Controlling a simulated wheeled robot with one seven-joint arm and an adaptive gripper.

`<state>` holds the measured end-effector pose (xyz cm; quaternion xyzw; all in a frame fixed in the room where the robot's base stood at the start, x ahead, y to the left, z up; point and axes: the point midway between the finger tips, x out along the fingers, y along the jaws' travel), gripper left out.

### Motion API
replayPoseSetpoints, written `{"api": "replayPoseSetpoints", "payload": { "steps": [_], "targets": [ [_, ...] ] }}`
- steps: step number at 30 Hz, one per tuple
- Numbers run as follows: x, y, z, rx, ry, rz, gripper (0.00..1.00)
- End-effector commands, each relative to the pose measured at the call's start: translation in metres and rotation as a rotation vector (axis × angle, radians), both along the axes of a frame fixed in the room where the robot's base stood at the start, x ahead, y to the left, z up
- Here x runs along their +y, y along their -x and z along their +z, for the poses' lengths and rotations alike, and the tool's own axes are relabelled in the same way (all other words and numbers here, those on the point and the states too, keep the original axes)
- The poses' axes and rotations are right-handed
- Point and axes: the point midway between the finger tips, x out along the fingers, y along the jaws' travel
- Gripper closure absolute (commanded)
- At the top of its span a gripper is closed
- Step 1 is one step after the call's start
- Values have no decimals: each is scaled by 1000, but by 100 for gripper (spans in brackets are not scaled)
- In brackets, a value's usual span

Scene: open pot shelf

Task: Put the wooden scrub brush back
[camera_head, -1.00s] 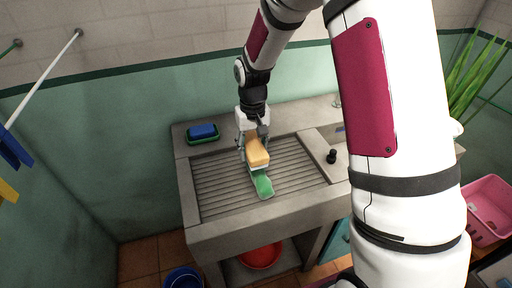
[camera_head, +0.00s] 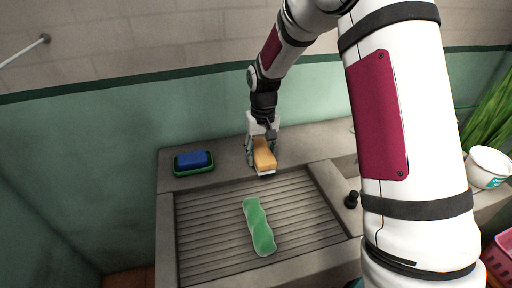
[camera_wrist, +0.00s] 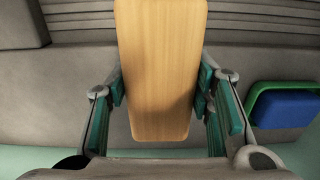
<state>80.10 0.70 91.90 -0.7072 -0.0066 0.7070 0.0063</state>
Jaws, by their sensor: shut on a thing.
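The wooden scrub brush (camera_head: 264,155) is a tan block with a pale underside. My gripper (camera_head: 262,150) is shut on it, and it hangs at the back edge of the ribbed washboard. I cannot tell whether it touches the sink ledge. In the wrist view the brush's smooth wooden back (camera_wrist: 160,70) lies between the two green-padded fingers of the gripper (camera_wrist: 162,100). Its bristles are hidden there.
A green dish with a blue block (camera_head: 194,160) sits on the back ledge, left of the brush. A green cloth (camera_head: 258,226) lies on the ribbed washboard (camera_head: 205,235). A dark knob (camera_head: 351,199) stands at the right. A white pot (camera_head: 487,167) stands far right. The ledge between dish and brush is clear.

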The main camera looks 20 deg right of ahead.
Motion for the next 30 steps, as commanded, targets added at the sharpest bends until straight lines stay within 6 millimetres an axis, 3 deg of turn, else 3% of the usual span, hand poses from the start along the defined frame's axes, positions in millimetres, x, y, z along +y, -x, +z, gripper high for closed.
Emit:
{"api": "replayPoseSetpoints", "payload": {
  "steps": [6, 12, 18, 25, 30],
  "targets": [
    [-4, -50, -6, -1, -1, 0, 88],
    [-7, -74, -7, -1, 0, 0, 88],
    [-7, -84, -9, 0, 0, 0, 88],
    [-7, -83, -40, 2, 0, -1, 88],
    [-7, -84, -43, 0, 0, 0, 88]
  ]
}}
